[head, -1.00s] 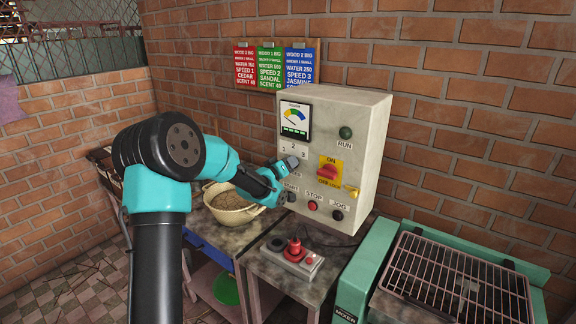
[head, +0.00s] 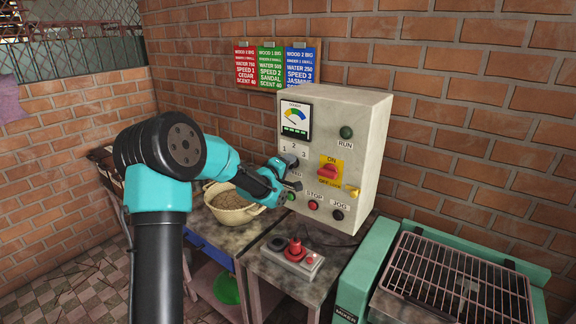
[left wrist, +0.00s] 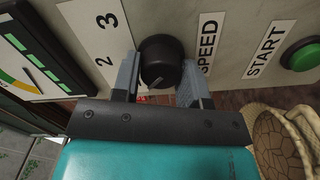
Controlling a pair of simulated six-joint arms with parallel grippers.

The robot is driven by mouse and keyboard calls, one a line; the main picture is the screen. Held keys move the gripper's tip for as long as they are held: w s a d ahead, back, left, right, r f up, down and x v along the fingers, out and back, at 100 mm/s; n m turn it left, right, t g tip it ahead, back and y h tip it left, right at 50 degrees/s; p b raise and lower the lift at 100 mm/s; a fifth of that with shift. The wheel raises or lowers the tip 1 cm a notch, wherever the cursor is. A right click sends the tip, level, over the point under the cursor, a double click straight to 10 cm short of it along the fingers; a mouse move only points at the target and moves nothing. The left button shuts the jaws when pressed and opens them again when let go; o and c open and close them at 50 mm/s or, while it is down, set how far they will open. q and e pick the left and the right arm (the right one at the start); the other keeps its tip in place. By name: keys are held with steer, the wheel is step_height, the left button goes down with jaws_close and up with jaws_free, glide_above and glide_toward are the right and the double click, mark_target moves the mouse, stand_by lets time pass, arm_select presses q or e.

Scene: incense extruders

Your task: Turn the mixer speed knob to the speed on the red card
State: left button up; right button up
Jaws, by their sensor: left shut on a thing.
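The red card (head: 247,67) hangs on the wall at the left of three cards and reads SPEED 1. The dark round speed knob (left wrist: 160,62) is on the grey control box (head: 360,115), beside the word SPEED. My left gripper (left wrist: 159,82) is shut on the knob, one finger on each side. A pale mark on the knob points down and left in the left wrist view. The labels 2 and 3 show there; the 1 is hidden. In the head view my left gripper (head: 287,166) covers most of the knob, and 1, 2 and 3 show above it.
The green start button (left wrist: 302,55) is close to the knob. The box also has a red and yellow ON/OFF switch (head: 328,172), a stop button (head: 313,204) and a jog button (head: 338,214). A bowl (head: 232,208) stands below my left arm.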

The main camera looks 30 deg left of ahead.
arm_select(q)
steer(key=o, duration=0.9)
steer(key=s+a, duration=0.1)
steer(key=s, duration=1.6)
steer(key=shift+s+a, duration=0.2)
steer(key=shift+a, duration=0.1)
steer(key=shift+f, duration=0.1)
